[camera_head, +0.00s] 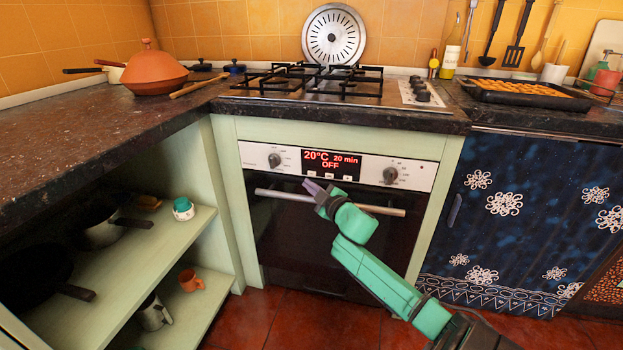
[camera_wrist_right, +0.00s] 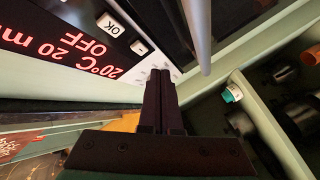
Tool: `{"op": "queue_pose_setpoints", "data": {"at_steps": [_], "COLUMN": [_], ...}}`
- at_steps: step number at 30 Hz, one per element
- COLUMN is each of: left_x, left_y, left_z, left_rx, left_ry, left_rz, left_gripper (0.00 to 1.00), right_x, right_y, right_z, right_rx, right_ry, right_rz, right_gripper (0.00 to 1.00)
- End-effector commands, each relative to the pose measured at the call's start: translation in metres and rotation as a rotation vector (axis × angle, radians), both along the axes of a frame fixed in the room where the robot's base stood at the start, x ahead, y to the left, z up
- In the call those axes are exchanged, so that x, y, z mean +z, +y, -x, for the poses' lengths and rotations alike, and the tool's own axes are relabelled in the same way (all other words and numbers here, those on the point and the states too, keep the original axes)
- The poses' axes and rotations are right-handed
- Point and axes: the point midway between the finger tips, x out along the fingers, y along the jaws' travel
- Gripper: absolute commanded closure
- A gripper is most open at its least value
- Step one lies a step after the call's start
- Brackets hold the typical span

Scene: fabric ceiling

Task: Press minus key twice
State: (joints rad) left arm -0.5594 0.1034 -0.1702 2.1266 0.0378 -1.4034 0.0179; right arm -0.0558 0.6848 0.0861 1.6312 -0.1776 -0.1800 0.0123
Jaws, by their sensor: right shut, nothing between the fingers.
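The oven's control panel (camera_head: 250,156) has a display (camera_head: 331,162) reading 20°C, 20 min, OFF in red. Below it is a row of small pale keys; the leftmost, the minus key (camera_head: 312,175), shows its minus sign in the right wrist view (camera_wrist_right: 139,47), beside the OK key (camera_wrist_right: 110,24). My right gripper (camera_head: 308,184) is shut and empty, its tips just below and left of the minus key. Its closed fingers (camera_wrist_right: 160,75) also show in the wrist view, apart from the key in the picture; contact cannot be told. My left gripper is not in view.
The oven handle (camera_head: 380,209) runs below the panel, close to my right gripper. Knobs (camera_head: 275,160) (camera_head: 390,175) flank the display. The hob (camera_head: 310,82) is above; open shelves (camera_head: 150,245) with pots stand at left, and a patterned curtain (camera_head: 530,210) hangs at right.

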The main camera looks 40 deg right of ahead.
Motion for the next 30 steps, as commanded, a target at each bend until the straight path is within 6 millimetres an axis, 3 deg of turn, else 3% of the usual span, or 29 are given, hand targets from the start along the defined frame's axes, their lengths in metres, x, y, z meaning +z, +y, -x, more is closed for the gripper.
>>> {"op": "queue_pose_setpoints", "data": {"at_steps": [7,30], "left_x": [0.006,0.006], "left_y": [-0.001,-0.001], "left_z": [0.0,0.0], "left_rx": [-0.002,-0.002], "left_ry": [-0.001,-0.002], "left_rz": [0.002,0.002], "left_gripper": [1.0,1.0], "right_x": [0.002,0.001], "right_y": [-0.016,-0.016], "right_z": [-0.01,-0.01], "right_rx": [-0.001,-0.001], "right_ry": [-0.001,0.0], "right_rz": [0.0,0.0], "right_gripper": [1.0,1.0]}}
